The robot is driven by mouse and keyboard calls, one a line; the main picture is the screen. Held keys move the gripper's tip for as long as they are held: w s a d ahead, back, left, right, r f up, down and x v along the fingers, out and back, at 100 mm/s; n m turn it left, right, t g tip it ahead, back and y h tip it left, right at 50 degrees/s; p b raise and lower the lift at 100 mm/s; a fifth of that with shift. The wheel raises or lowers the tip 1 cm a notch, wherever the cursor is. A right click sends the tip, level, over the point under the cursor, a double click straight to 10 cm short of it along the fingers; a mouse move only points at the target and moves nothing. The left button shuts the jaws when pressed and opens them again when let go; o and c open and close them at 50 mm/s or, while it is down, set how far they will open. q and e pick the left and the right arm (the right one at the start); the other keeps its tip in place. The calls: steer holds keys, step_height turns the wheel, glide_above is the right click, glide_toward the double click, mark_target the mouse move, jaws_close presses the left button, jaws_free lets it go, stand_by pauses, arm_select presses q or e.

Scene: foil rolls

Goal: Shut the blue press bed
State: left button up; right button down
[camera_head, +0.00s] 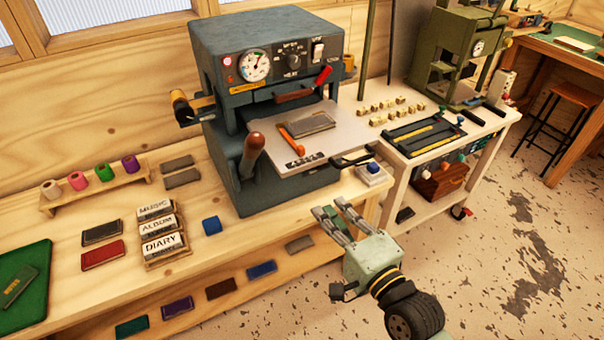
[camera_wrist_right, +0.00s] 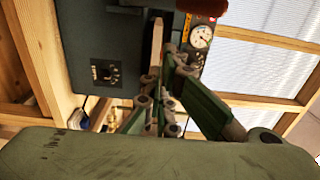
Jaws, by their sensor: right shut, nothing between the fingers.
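The blue-grey press (camera_head: 245,60) stands on the wooden bench. Its flat grey bed (camera_head: 340,135) sticks out of the front, with a black handle (camera_head: 352,158) at its front edge. A grey block (camera_head: 307,123) and an orange-red piece (camera_head: 291,141) lie on the bed. My right gripper (camera_head: 331,211) is shut and empty, below and in front of the handle, apart from it in the head view. In the right wrist view, the gripper's fingers (camera_wrist_right: 165,88) point toward the press front, where the gauge (camera_wrist_right: 201,37) shows. My left gripper is not in view.
A white box with a blue button (camera_head: 371,173) sits by the bed's front corner. A brown-knobbed lever (camera_head: 253,146) stands beside the bed. A white cart (camera_head: 395,175) is at right.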

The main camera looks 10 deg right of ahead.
mark_target(298, 169)
steer(key=p+x, duration=0.3)
steer(key=x, duration=0.9)
steer(key=shift+f, duration=0.1)
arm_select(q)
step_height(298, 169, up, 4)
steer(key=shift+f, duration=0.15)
